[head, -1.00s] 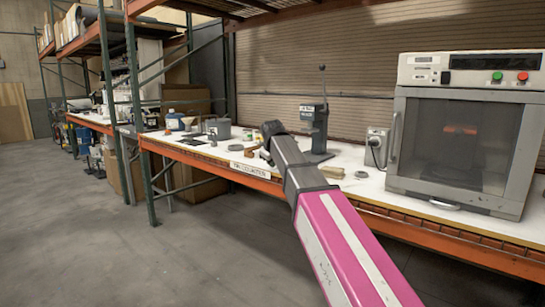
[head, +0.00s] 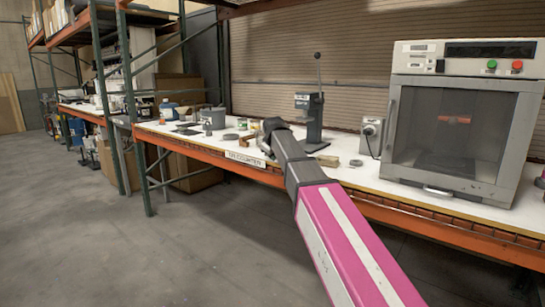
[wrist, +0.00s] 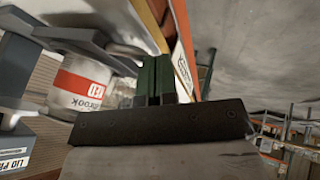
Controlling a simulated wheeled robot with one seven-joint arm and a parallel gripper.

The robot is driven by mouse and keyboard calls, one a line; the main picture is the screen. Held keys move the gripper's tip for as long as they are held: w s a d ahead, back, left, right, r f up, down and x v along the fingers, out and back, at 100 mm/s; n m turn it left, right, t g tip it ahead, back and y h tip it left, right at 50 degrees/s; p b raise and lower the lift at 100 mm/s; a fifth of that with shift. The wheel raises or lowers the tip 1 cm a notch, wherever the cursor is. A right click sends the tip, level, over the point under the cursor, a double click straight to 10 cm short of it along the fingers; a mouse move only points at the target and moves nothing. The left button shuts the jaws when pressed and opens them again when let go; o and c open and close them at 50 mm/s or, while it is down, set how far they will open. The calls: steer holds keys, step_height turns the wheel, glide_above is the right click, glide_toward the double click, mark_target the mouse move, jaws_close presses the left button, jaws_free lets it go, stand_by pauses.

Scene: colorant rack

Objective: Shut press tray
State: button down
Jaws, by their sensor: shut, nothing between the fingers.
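The grey lid press (head: 313,118), with a tall black-knobbed lever, stands on the white counter in the head view. Its tray cannot be made out there; my arm covers part of the area in front of its base. In the wrist view a white can with a red label (wrist: 78,88) stands close to grey press parts (wrist: 55,38), and a label starting "LID P" (wrist: 14,160) shows at lower left. I cannot tell which grey part is the tray. My gripper (wrist: 153,75) is shut and empty beside the can; it also shows in the head view (head: 270,126), left of the press.
An oven-like cabinet (head: 461,120) and a small grey box (head: 371,137) stand right of the press. Small tins (head: 254,124) and a grey container (head: 213,117) lie to the left. The counter's orange front beam (head: 220,161) runs below my arm. The floor at left is clear.

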steer(key=w+d, duration=0.3)
steer(key=w, duration=0.1)
steer(key=w+d, duration=0.4)
steer(key=w, duration=0.1)
steer(key=w+d, duration=0.4)
steer(key=w, duration=0.1)
steer(key=shift+w, duration=0.1)
